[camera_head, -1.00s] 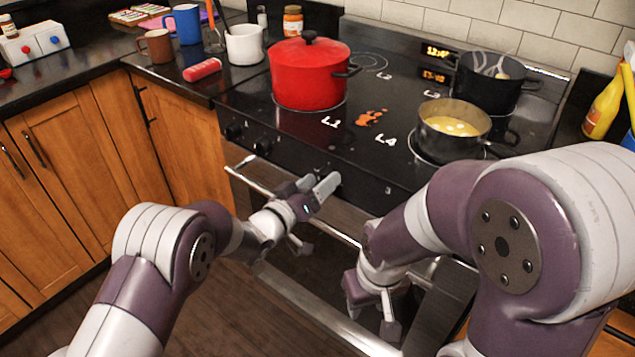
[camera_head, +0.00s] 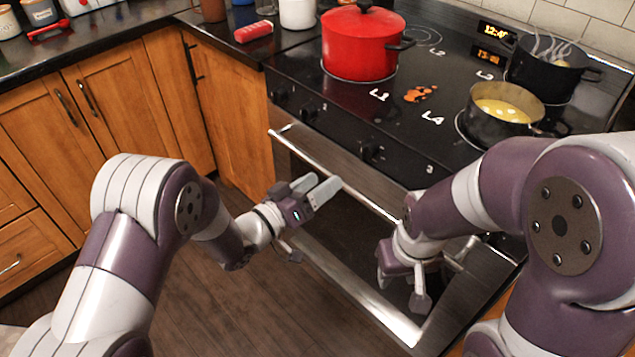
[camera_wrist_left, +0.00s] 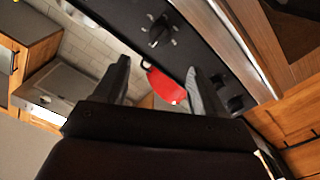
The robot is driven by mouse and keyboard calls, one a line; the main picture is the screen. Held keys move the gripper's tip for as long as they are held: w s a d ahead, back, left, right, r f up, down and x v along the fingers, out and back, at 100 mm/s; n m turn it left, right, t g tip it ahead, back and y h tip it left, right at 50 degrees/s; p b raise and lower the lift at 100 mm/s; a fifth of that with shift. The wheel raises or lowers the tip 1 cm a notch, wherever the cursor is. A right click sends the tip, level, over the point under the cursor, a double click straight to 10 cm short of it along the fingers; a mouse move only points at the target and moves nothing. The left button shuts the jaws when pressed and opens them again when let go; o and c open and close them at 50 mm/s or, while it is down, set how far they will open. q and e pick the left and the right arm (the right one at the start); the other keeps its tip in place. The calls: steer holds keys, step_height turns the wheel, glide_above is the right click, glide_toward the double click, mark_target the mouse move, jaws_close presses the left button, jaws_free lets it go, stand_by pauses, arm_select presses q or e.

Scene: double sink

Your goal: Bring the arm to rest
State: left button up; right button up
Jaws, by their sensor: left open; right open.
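My left gripper (camera_head: 314,192) is open and empty in front of the stove (camera_head: 335,120). In the head view its fingertips overlap the upper oven handle (camera_head: 357,198); whether they touch it I cannot tell. In the left wrist view the two dark fingers (camera_wrist_left: 160,84) stand apart with nothing between them, and the red pot (camera_wrist_left: 168,88) shows beyond. My right gripper (camera_head: 402,284) points down in front of the oven, its fingers apart and empty. Its arm hides part of the oven front.
The red pot (camera_head: 358,45), a pot of yellow food (camera_head: 505,112) and a black pot (camera_head: 548,72) stand on the cooktop. Stove knobs (camera_head: 371,151) line its front edge. Wooden cabinets (camera_head: 125,90) stand at left. The floor (camera_head: 215,295) between my arms is clear.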

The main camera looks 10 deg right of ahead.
stand_by(0.4)
arm_select(q)
steer(key=s+a+f+g+y, duration=0.1)
steer(key=a+f+g+y, duration=0.2)
steer(key=a+f+y, duration=0.65)
steer(key=s+a+r+n+g+y, duration=0.2)
steer(key=s+a+g+y, duration=0.4)
steer(key=s+a, duration=0.9)
step_height(320, 180, up, 21)
steer(key=s+n+h+p, duration=0.1)
steer(key=s+n+p, duration=0.1)
steer(key=p, duration=1.6)
steer(key=shift+s+d+r+g, duration=0.15)
steer(key=shift+s+r+g, duration=0.05)
steer(key=shift+s+g, duration=0.1)
